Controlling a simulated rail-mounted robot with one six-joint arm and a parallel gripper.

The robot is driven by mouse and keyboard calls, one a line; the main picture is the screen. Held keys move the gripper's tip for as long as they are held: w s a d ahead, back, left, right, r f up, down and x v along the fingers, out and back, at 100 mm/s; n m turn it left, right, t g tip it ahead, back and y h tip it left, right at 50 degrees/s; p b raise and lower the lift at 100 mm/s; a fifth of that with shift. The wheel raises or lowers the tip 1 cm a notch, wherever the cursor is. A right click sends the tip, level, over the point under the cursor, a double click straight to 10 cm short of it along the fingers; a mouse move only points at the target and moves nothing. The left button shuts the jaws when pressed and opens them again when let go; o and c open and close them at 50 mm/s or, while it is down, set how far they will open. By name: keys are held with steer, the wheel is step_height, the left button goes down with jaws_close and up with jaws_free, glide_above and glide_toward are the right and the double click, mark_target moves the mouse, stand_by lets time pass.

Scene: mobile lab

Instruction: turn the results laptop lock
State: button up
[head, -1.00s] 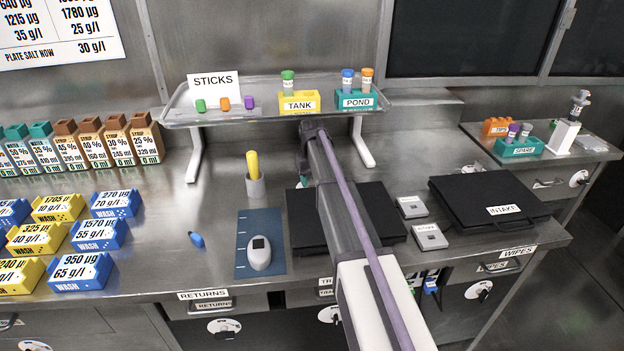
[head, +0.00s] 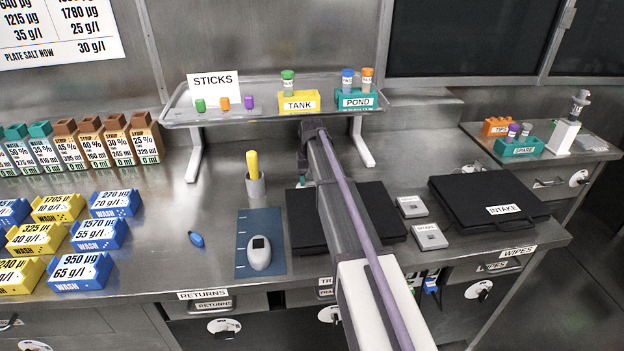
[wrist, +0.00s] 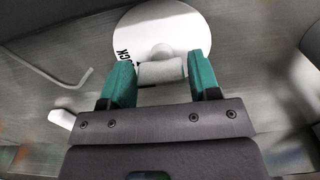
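In the wrist view, a white round plate (wrist: 192,27) with partly hidden black lettering ending in "CK" carries a pale grey cylindrical knob (wrist: 162,73). The knob lies crosswise between the fingers. In the head view, my arm crosses in front of a flat black device (head: 375,212) on the bench, possibly the laptop, and hides its middle. My gripper and this plate cannot be made out there.
A black INTAKE case (head: 480,190) lies at the bench's right, beside two small grey boxes (head: 411,207). A raised tray (head: 225,117) with tube racks stands behind my arm. A blue mat (head: 262,222) lies left of the black device. Drawers line the bench front.

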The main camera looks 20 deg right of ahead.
steer(key=shift+o, duration=1.3)
steer(key=shift+r, duration=0.1)
step_height(320, 180, up, 11)
steer(key=p, duration=1)
steer(key=shift+p, duration=0.4)
steer(key=shift+f, duration=0.25)
steer(key=shift+n, duration=0.3)
steer(key=s+a, duration=0.1)
steer(key=s, duration=0.3)
steer(key=s+a, duration=0.2)
steer(key=s, duration=0.3)
steer(key=s+a, duration=0.1)
steer(key=s, duration=0.3)
steer(key=shift+s+a, duration=0.15)
steer(key=shift+a, duration=0.15)
steer(key=s+a+n, duration=0.1)
steer(key=s+a, duration=0.4)
steer(key=s, duration=0.4)
steer(key=s+a+n, duration=0.1)
steer(key=s+a, duration=0.3)
steer(key=s, duration=0.6)
steer(key=shift+a, duration=0.35)
steer(key=shift+s, duration=0.1)
